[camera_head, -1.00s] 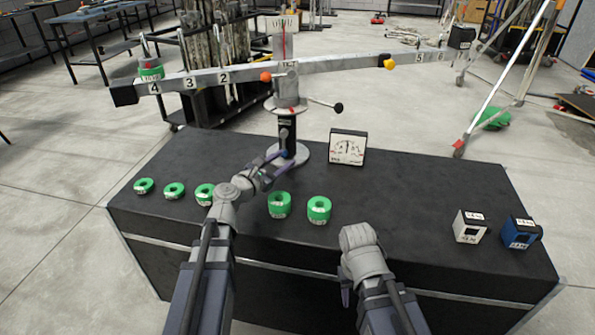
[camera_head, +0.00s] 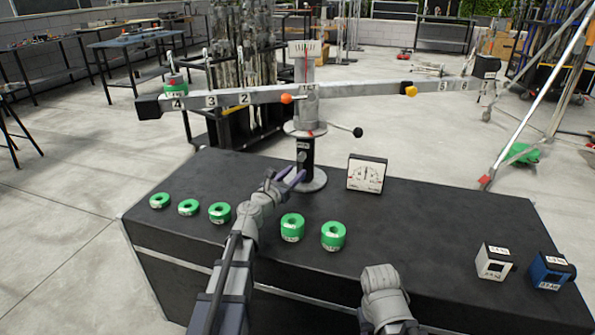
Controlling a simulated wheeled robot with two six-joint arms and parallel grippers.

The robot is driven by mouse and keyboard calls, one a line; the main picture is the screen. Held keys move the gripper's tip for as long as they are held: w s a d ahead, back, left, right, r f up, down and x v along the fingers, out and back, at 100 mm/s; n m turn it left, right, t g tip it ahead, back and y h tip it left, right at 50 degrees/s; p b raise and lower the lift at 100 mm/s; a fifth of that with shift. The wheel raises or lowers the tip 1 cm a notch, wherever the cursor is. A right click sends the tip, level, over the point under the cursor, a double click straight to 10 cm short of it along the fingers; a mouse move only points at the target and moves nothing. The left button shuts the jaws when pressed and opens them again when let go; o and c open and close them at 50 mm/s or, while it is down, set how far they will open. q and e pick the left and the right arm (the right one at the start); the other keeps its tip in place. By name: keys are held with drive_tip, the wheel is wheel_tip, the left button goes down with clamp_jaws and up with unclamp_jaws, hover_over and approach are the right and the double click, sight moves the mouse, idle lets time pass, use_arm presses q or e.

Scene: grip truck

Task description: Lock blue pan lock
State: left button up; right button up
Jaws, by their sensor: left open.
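A grey balance stands on the black table, its column (camera_head: 306,155) rising from a round base. The long beam (camera_head: 350,90) tilts, with its left end lower. An orange knob (camera_head: 286,99) and a yellow knob (camera_head: 411,91) sit on the beam, and a black-tipped lever (camera_head: 357,132) sticks out to the right of the column. I cannot make out a clearly blue lock on the balance. My left gripper (camera_head: 291,178) is open at the front of the column's foot; I cannot tell whether it touches. My right arm shows at the bottom, but its gripper does not show.
Several green ring weights (camera_head: 292,227) lie along the table (camera_head: 420,240), on both sides of my left arm. A dial card (camera_head: 366,173) stands right of the column. A white block (camera_head: 495,262) and a blue block (camera_head: 551,271) sit at the right end.

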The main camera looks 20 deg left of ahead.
sight(302, 166)
use_arm(q)
drive_tip(key=x, duration=0.2)
drive_tip(key=shift+w+d, duration=0.1)
drive_tip(key=shift+w, duration=0.15)
clamp_jaws()
idle(1.2)
